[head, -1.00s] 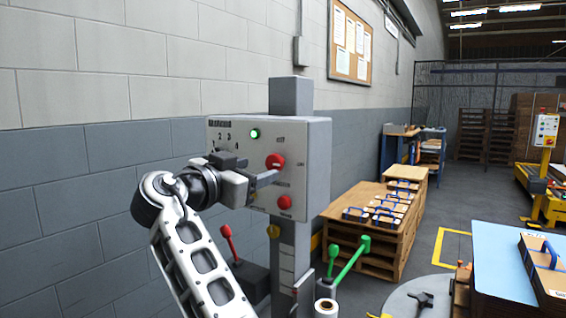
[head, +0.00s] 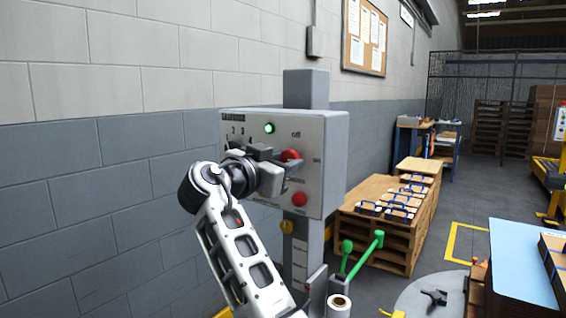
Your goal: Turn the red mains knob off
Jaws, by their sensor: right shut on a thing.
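The grey control box (head: 326,135) stands on a post, with its panel facing me. The red mains knob (head: 291,155) is on the panel between the "off" and "on" marks and is partly covered by my gripper. My right gripper (head: 291,167) is at the knob, its fingers shut on it. A green lamp (head: 269,128) glows at the upper middle of the panel. A second red button (head: 299,199) sits lower on the panel, clear of the fingers. My left gripper is not in view.
A yellow button (head: 286,227) and green-knobbed levers (head: 363,253) are below the box. A white roll (head: 339,305) stands at the bottom. A wooden pallet stack (head: 375,236) with blue-handled pieces is behind. A block wall is at left.

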